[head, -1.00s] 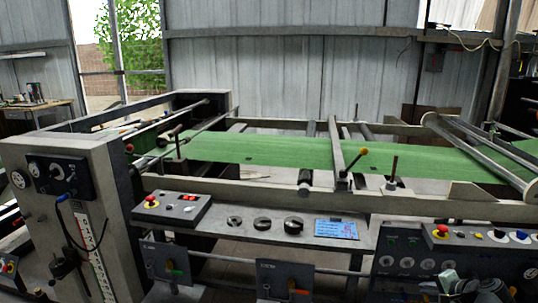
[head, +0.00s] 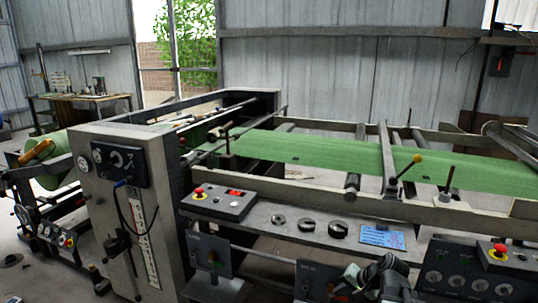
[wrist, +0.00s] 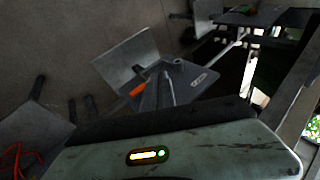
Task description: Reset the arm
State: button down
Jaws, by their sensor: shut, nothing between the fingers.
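Part of my own arm (head: 378,278) shows at the bottom of the head view, a grey and dark jointed shape low in front of the machine's control panels. It looks folded in close to my body. I cannot make out any gripper fingers in the head view or in the wrist view. The wrist view is tilted, and a pale grey body with a lit yellow and green indicator fills its lower part. Nothing held shows in either view.
A sack-converting machine (head: 160,215) with green web (head: 310,150) spans the head view. Its control ledge (head: 295,222) is close in front of my arm. A workbench (head: 80,97) stands far left.

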jog(key=s+a+f+n+g+h, duration=0.1)
jog(key=s+a+f+n+g, duration=0.15)
jog(key=a, duration=0.35)
jog(key=s+a+f+n+g+h, duration=0.1)
jog(key=s+a+n+g, duration=0.15)
jog(key=a, duration=0.45)
jog(key=s+d+n+h+p, duration=0.1)
jog(key=s+d+h+p, duration=0.15)
jog(key=s+d, duration=0.2)
notch_tip(320, 180, up, 21)
jog(key=p, duration=1.9)
jog(key=shift+w+d+g+p, duration=0.15)
jog(key=shift+d+g+p, duration=0.15)
jog(key=shift+p, duration=0.05)
jog(key=shift+d, duration=0.1)
